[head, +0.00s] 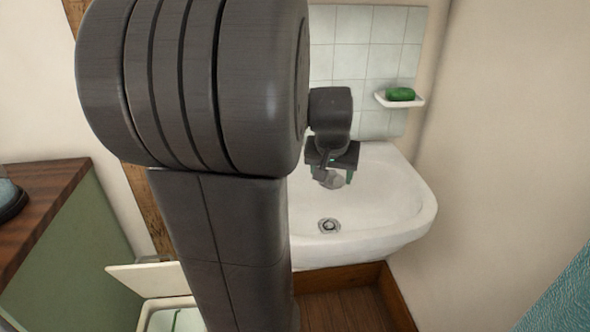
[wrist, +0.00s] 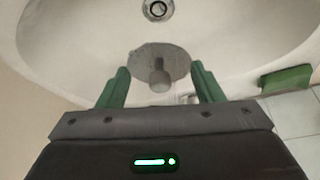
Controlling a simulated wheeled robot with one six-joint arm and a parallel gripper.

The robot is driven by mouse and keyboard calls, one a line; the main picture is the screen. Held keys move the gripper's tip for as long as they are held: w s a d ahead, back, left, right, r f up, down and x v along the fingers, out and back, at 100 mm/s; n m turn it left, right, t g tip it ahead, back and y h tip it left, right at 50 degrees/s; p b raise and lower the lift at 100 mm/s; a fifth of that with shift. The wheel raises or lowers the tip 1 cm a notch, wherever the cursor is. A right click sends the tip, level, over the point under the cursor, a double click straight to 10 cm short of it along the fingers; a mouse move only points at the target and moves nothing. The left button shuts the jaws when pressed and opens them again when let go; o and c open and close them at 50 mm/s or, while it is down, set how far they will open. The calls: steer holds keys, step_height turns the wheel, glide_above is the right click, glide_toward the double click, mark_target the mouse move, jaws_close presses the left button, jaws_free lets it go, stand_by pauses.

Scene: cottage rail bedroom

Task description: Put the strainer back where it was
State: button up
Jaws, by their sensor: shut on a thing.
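The strainer (wrist: 157,66) is a grey disc with a knob, between the green fingertips of my gripper (wrist: 160,72) in the wrist view. My gripper is shut on it and holds it above the white basin (head: 400,200). In the head view my gripper (head: 335,170) is over the back part of the basin, and the strainer (head: 333,179) shows small and partly hidden below it. The round drain (head: 328,225) lies nearer the basin's front; it also shows at the top of the wrist view (wrist: 157,9). The drain and the strainer are apart.
A green soap (head: 400,94) sits on a white wall dish (head: 414,101) at the basin's back right. Tiles (head: 365,55) back the basin. A wooden-topped cabinet (head: 48,195) and an open-lidded bin (head: 150,278) are at left. My arm hides the basin's left side.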

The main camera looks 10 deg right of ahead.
glide_above(330, 222)
steer(key=s, duration=0.1)
steer(key=f+b, duration=0.1)
steer(key=f, duration=0.3)
steer(key=f+b, duration=0.1)
steer(key=f, duration=0.3)
steer(key=f+b, duration=0.1)
steer(key=f, duration=0.3)
steer(key=shift+s+a+f, duration=0.2)
steer(key=shift+a+f, duration=0.1)
steer(key=shift+a, duration=0.05)
steer(key=shift+f+b, duration=0.5)
steer(key=shift+f, duration=2.2)
steer(key=shift+f, duration=0.1)
steer(key=shift+f, duration=0.15)
steer(key=o, duration=1.2)
